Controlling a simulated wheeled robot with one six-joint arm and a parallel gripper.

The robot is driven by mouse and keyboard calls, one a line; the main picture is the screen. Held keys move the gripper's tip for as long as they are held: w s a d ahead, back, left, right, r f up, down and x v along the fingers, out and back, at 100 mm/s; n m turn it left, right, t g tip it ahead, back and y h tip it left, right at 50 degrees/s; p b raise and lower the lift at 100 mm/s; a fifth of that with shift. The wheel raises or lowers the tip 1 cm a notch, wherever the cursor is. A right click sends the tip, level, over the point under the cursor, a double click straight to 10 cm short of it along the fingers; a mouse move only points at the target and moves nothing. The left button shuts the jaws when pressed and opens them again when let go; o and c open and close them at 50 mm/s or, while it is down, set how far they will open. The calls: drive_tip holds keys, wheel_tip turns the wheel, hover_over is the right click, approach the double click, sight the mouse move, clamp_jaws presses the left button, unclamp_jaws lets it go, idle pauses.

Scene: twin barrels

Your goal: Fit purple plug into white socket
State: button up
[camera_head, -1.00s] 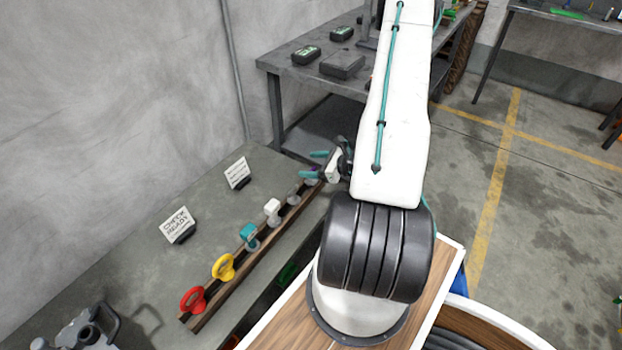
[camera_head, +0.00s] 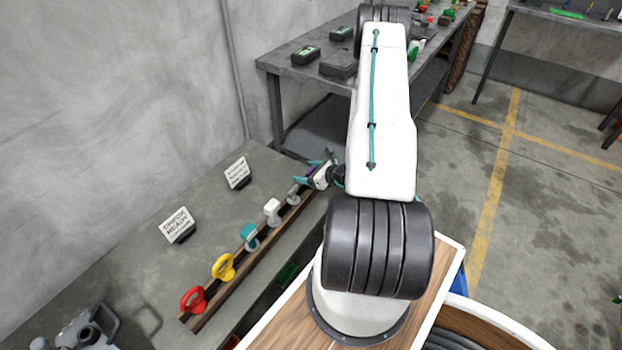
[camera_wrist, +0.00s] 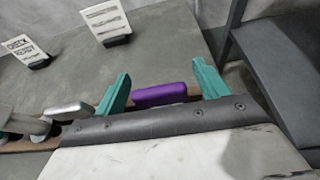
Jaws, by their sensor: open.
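The purple plug (camera_head: 311,171) is at the far end of the brown rail. In the wrist view the purple plug (camera_wrist: 160,95) lies between the two teal fingers, with a narrow gap showing on each side. My gripper (camera_head: 309,172) is open around it, and its teal fingers also show in the wrist view (camera_wrist: 164,84). The plug's lower part is hidden behind the gripper body.
The rail (camera_head: 232,281) also carries a teal piece (camera_head: 249,233), a yellow ring (camera_head: 223,268), a red ring (camera_head: 193,299) and a grey piece (camera_head: 293,195). Two signs (camera_head: 237,173) stand behind it. A dark workbench (camera_head: 300,75) stands beyond the rail's far end.

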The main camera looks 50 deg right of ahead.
drive_tip(key=c, duration=1.1)
drive_tip(key=shift+r, duration=0.15)
